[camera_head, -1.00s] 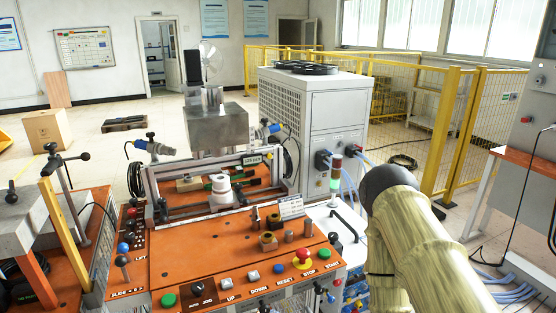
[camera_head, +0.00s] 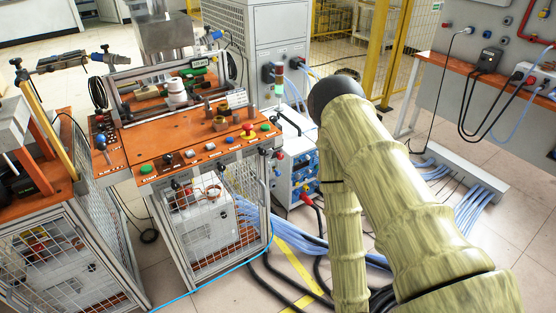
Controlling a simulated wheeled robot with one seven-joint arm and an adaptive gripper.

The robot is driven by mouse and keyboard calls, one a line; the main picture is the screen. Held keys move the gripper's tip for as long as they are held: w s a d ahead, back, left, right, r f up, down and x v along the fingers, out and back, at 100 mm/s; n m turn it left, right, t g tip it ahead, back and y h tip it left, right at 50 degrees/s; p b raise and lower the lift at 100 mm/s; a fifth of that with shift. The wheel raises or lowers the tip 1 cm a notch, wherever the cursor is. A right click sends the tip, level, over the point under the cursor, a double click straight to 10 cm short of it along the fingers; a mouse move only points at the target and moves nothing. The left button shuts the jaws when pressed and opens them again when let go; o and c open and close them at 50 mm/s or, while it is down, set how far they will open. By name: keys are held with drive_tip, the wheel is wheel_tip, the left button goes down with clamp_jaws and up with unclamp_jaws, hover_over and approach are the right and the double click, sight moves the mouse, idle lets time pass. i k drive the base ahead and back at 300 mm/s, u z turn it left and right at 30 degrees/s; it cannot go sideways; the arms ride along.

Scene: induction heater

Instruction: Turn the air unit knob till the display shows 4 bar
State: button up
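My arm (camera_head: 385,190), pale and ribbed, fills the right middle of the view, with a dark rounded joint at its upper end. My gripper is not in view. I cannot make out an air unit knob or a pressure display. A small fitting (camera_head: 279,154) sits at the right front corner of the orange-topped workbench (camera_head: 165,140), too small to identify. A blue-and-white unit (camera_head: 304,178) stands on the floor right of the bench, left of my arm. Its panel details are too small to read.
A tall white cabinet (camera_head: 282,45) stands behind the bench. Black hoses (camera_head: 275,283) and blue hoses cross the floor. At right is another orange-topped table (camera_head: 450,75) with boxes and cables. Bare floor (camera_head: 510,215) lies to the right of my arm.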

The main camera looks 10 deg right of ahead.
sight(273, 119)
drive_tip(key=u, duration=0.25)
drive_tip(key=k, duration=0.25)
drive_tip(key=z, duration=1.25)
drive_tip(key=i, duration=1.55)
drive_tip(key=u, duration=0.75)
drive_tip(key=i, duration=0.4)
drive_tip(key=u, duration=0.4)
drive_tip(key=k, duration=1.2)
drive_tip(key=u, duration=0.35)
drive_tip(key=i, duration=0.55)
drive_tip(key=u, duration=0.1)
